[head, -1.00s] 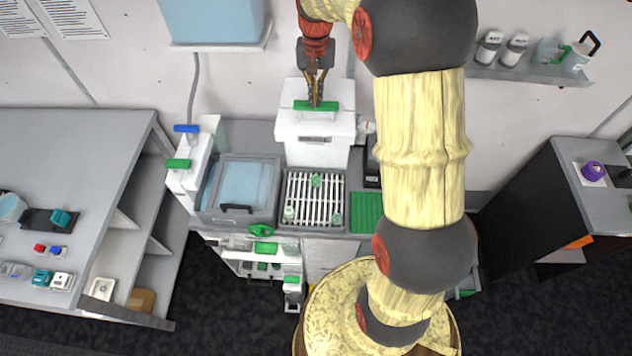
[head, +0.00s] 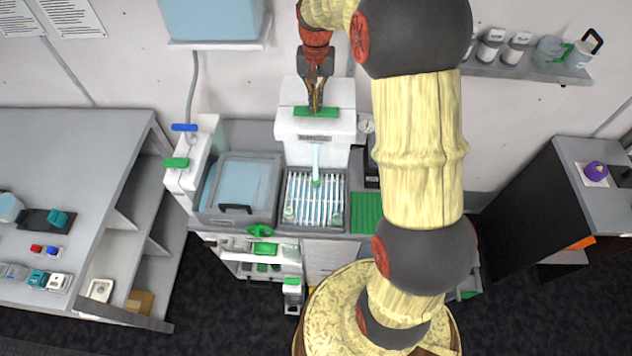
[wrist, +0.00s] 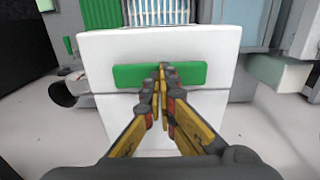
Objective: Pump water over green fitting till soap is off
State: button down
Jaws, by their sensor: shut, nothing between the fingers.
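A white pump box (head: 318,92) stands at the back of the counter with a green bar (head: 327,113) on it. My gripper (head: 315,108) is shut and empty, its fingertips on or right at the bar. In the wrist view my gripper (wrist: 161,72) overlaps the middle of the green bar (wrist: 125,76), pressed against or very close to it. A pale blue water stream (head: 316,155) falls from the box onto the green fitting (head: 316,181) at the back middle of the slatted tray (head: 283,228). Whether soap is on the fitting is too small to tell.
Two more small pale green pieces sit at the tray's front corners, left (head: 288,214) and right (head: 336,219). A lidded blue basin (head: 240,185) stands left of the tray, a green ribbed mat (head: 367,212) right. My arm crosses the view's right side.

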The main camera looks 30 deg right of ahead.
jog(key=shift+f, duration=0.15)
jog(key=shift+r+p, duration=1.8)
jog(key=shift+r, duration=0.95)
notch_tip(320, 180, up, 6)
jog(key=p, duration=0.4)
